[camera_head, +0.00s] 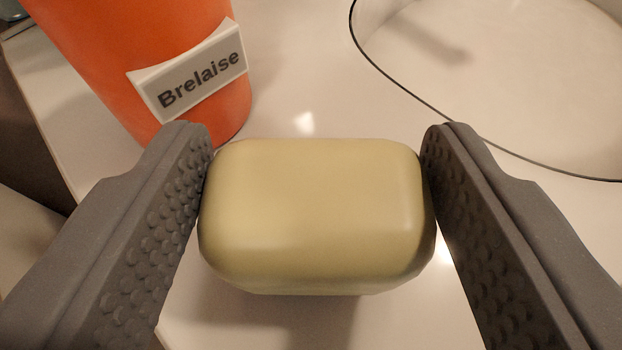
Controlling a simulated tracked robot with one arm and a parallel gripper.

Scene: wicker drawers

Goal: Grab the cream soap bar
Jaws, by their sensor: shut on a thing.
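The cream soap bar (315,215) is a rounded, pale yellow block in the middle of the view. My gripper (317,165) is shut on it, with one dark grey, studded finger pressed to its left end and the other to its right end. A shadow lies on the white surface below the bar. I cannot tell for sure whether the bar touches the surface or is slightly above it.
The white counter (300,60) has an edge on the left. A dark-rimmed round basin (530,80) is at the upper right.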

